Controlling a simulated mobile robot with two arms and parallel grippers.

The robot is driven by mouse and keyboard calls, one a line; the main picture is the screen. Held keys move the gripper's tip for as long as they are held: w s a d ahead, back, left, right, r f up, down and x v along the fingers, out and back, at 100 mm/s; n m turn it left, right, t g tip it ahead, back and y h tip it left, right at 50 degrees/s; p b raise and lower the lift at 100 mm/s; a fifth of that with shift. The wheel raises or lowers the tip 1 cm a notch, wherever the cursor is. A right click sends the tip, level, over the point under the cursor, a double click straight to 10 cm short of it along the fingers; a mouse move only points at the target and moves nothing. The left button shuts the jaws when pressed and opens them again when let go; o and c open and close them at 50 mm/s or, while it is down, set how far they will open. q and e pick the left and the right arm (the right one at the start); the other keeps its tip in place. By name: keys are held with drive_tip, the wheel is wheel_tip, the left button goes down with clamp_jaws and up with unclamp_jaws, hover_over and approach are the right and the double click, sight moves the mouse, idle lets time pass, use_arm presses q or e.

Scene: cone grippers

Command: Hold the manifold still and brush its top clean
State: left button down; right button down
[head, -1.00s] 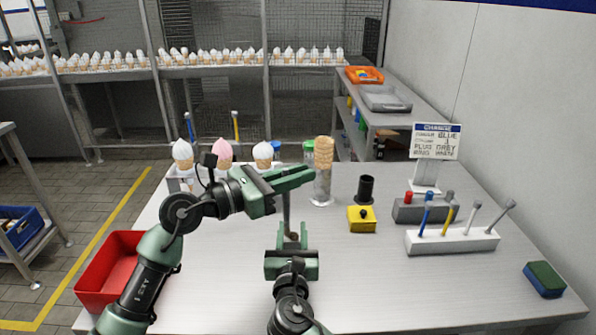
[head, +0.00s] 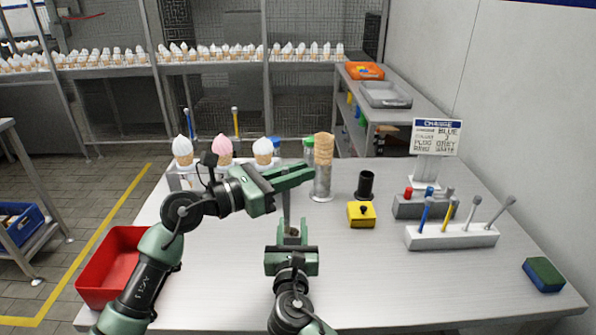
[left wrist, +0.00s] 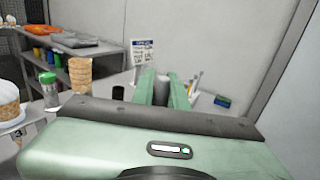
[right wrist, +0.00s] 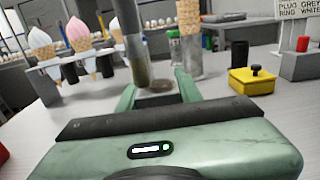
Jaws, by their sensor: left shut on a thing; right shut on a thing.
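My left gripper (head: 290,178) is shut on an upright brush, whose grey shaft (head: 286,205) hangs below the jaws. In the right wrist view its brown bristle end (right wrist: 138,74) points down at the manifold's top. In the left wrist view a grey handle end (left wrist: 161,88) shows between the fingers. My right gripper (head: 292,246) is shut on the manifold (head: 293,238), a small grey block held low at the table's middle. The manifold's top (right wrist: 160,87) looks brownish. The bristles are at its left edge; I cannot tell if they touch it. The fingers hide its sides.
Ice-cream cones (head: 223,150) stand in a rack at the back left. Stacked cones (head: 323,150), a black cup (head: 365,185) and a yellow box (head: 361,215) are behind right. A white tool holder (head: 452,237) stands right, a sponge (head: 544,275) far right, a red bin (head: 108,270) left.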

use_arm(q)
drive_tip(key=shift+f, duration=0.25)
drive_tip(key=shift+d, duration=0.2)
drive_tip(key=shift+d, duration=0.95)
drive_tip(key=shift+a, duration=0.15)
drive_tip(key=shift+a, duration=1)
drive_tip(key=shift+d, duration=0.15)
drive_tip(key=shift+d, duration=0.95)
drive_tip(key=shift+a, duration=0.1)
drive_tip(key=shift+a+f, duration=0.1)
drive_tip(key=shift+a, duration=0.95)
